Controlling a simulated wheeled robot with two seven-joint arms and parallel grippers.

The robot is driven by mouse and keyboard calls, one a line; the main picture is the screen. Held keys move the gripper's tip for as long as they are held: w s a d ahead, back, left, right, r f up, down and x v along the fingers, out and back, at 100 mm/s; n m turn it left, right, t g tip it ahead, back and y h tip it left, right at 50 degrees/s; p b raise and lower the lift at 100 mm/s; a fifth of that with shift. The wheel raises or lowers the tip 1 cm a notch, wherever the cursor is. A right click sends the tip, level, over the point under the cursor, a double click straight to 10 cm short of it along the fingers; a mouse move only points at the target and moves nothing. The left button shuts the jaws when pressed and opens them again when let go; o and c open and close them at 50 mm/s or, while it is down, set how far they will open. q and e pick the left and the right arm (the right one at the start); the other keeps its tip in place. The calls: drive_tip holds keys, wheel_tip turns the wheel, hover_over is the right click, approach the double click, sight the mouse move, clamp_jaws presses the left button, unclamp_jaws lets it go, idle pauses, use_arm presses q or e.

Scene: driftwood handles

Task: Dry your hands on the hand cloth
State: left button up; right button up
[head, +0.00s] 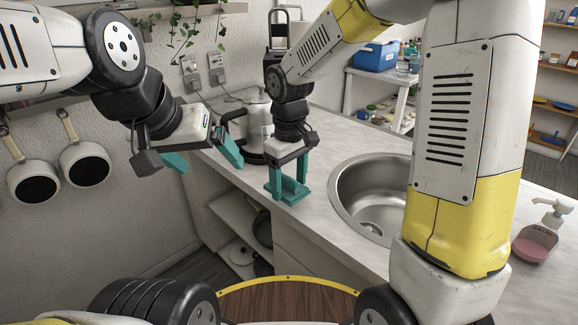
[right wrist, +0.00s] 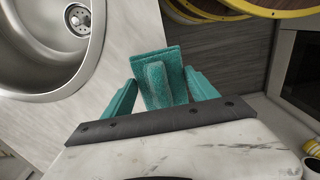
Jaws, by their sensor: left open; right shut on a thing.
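The teal hand cloth (head: 289,190) is at the front edge of the counter, left of the sink, in the head view. In the right wrist view the cloth (right wrist: 158,80) shows its rough fabric between the two teal fingers. My right gripper (head: 288,176) points down and is shut on the cloth; it also shows in the right wrist view (right wrist: 160,98). I cannot tell whether the cloth touches the counter. My left gripper (head: 203,158) is open and empty, left of the cloth, in front of the counter's left end.
The metal sink (head: 375,200) is set in the counter (head: 325,150). A kettle (head: 252,125) stands behind my grippers. A soap dispenser (head: 540,236) stands at the right. Two pans (head: 84,164) hang on the left wall. Open shelves (head: 240,205) lie below the counter.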

drive_tip(key=w, duration=0.7)
drive_tip(key=shift+w+f, duration=0.35)
drive_tip(key=shift+w, duration=0.05)
drive_tip(key=shift+w+f, duration=0.3)
drive_tip(key=shift+f, duration=0.5)
drive_tip(key=shift+w+f, duration=0.25)
drive_tip(key=shift+f, duration=0.55)
drive_tip(key=shift+f, duration=0.2)
drive_tip(key=o, duration=1.3)
